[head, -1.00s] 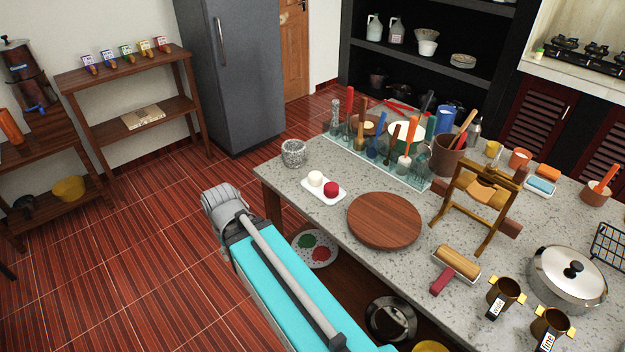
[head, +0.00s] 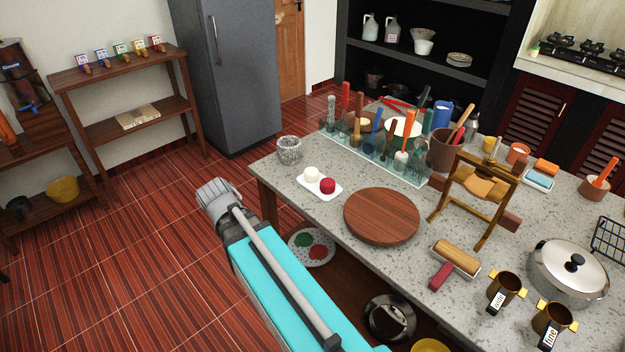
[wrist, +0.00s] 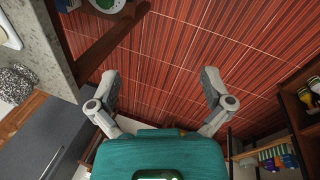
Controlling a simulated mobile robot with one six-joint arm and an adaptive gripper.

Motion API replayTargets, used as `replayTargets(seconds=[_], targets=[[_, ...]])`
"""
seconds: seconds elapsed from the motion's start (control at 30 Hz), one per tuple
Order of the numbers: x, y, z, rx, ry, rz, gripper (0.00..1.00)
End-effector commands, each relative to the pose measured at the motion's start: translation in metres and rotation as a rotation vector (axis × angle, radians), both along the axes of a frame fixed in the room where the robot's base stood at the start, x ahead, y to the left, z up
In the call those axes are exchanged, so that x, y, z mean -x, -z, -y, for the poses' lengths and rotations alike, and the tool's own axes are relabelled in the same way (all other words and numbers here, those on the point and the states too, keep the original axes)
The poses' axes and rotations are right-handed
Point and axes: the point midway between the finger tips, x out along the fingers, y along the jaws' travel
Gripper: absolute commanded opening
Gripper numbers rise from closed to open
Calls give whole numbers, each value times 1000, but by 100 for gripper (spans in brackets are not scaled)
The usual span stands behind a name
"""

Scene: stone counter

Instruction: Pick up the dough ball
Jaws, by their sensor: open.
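A pale, cream-white ball (head: 311,174), which looks like the dough ball, sits on a small white tray (head: 321,194) near the counter's left end. A red ball (head: 327,186) sits beside it on the same tray. In the wrist view only a corner of a white tray (wrist: 10,32) shows at the upper left edge; I cannot make out the pale ball there. My gripper (wrist: 160,76) is open and empty in the wrist view, with its fingers spread over the red floor, off the counter's edge. I cannot make out its fingers in the head view.
A speckled stone mortar (head: 289,150) stands left of the tray, and a round wooden board (head: 381,217) lies to its right. A glass rack of utensils (head: 400,165) stands behind. A plate (head: 312,247) lies on the shelf below. Open floor is left of the counter.

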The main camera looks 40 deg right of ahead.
Motion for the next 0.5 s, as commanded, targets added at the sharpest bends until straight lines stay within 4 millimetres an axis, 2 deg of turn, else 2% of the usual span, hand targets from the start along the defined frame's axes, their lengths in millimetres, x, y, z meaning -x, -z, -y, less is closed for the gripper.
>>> replayTargets(seconds=[0.03, 0.13, 0.37, 0.5], targets=[[-10, 10, 15, 51, -57, -2, 100], [-25, 16, 46, 172, -193, -21, 100], [-54, 20, 117, 455, -506, -140, 100], [-69, 19, 157, 622, -689, -263, 100]])
